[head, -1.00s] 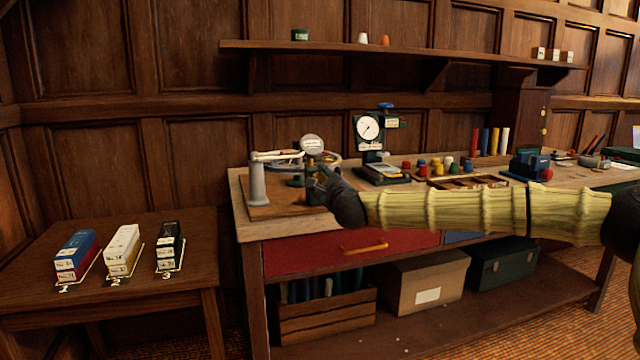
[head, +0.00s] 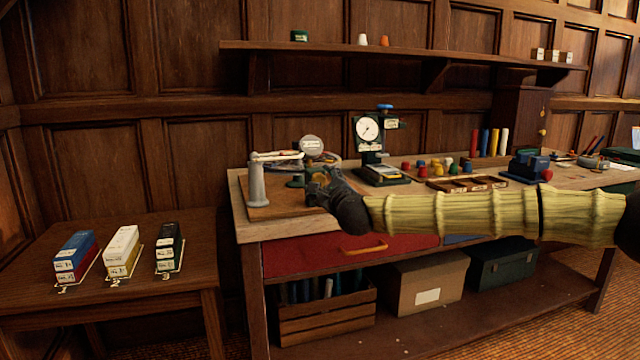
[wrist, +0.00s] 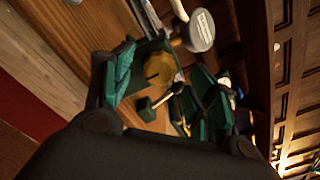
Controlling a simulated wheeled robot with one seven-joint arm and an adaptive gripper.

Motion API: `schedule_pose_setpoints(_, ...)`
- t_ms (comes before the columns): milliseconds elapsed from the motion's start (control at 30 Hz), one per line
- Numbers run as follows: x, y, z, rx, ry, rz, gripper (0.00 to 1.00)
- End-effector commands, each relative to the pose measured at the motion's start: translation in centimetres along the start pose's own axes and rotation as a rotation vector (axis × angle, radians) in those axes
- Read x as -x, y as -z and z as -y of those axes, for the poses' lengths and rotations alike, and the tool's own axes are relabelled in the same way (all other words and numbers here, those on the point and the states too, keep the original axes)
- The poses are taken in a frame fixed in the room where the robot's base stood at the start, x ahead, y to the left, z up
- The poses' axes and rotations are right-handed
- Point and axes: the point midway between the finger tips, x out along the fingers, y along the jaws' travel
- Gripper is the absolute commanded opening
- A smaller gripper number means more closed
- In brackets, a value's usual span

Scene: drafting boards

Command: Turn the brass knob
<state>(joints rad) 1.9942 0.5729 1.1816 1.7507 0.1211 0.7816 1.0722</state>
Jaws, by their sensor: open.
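The brass knob (wrist: 162,68) shows in the wrist view as a yellow round piece with a dark slot or mark, on a dark green mount. My gripper (wrist: 160,85) is open, with one green-padded finger on each side of the knob. I see no clear contact between the pads and the knob. In the head view my gripper (head: 318,188) is over the left end of the workbench, at the small fixture there.
A grey post (head: 257,186) with a pale arm stands just left of my gripper. A round labelled disc (head: 311,144) is behind it. A dial gauge (head: 368,131) and several coloured caps stand to the right. A side table (head: 120,300) holds three boxes.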

Motion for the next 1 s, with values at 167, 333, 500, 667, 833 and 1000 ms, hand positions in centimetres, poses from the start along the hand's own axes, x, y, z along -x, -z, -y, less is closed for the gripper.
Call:
schedule_pose_setpoints(167,3.4,0.0,0.1,0.000,0.000,0.001,0.58)
schedule_pose_setpoints(333,6.4,0.0,0.0,0.000,0.000,0.000,0.58)
schedule_pose_setpoints(500,8.6,0.0,0.0,0.000,0.000,0.001,0.58)
schedule_pose_setpoints(667,9.6,0.1,0.0,-0.001,0.000,0.000,0.58)
schedule_pose_setpoints(833,9.8,0.0,0.0,0.000,0.000,0.000,0.58)
schedule_pose_setpoints(1000,9.8,0.0,0.0,0.000,0.000,0.000,0.58)
